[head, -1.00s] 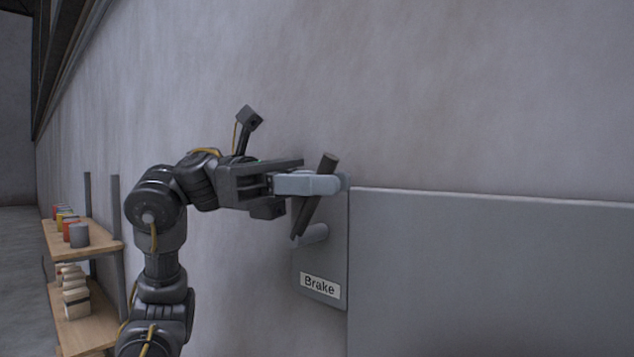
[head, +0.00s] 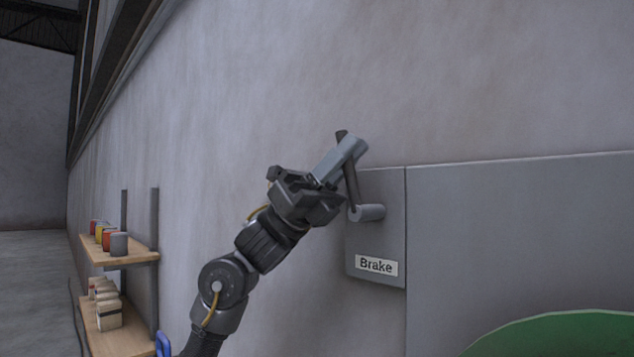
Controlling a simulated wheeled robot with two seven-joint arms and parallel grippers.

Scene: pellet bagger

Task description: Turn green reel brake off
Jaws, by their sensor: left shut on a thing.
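The brake lever (head: 352,190) is a dark bar on a light grey pivot (head: 368,212), fixed to a grey plate (head: 388,238) labelled "Brake" (head: 376,265). The lever points up and leans slightly left. My left gripper (head: 345,157) is shut on the lever near its upper end, with the fingers pointing up and to the right. The lever's tip shows just above the fingers. Part of a green round thing (head: 560,335), perhaps the green reel, shows at the lower right. My right gripper is not in view.
A large grey panel (head: 510,235) adjoins the brake plate on the right. Wooden shelves (head: 125,258) with several coloured cans and pale blocks stand at the left. A bare wall (head: 230,120) rises behind my arm.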

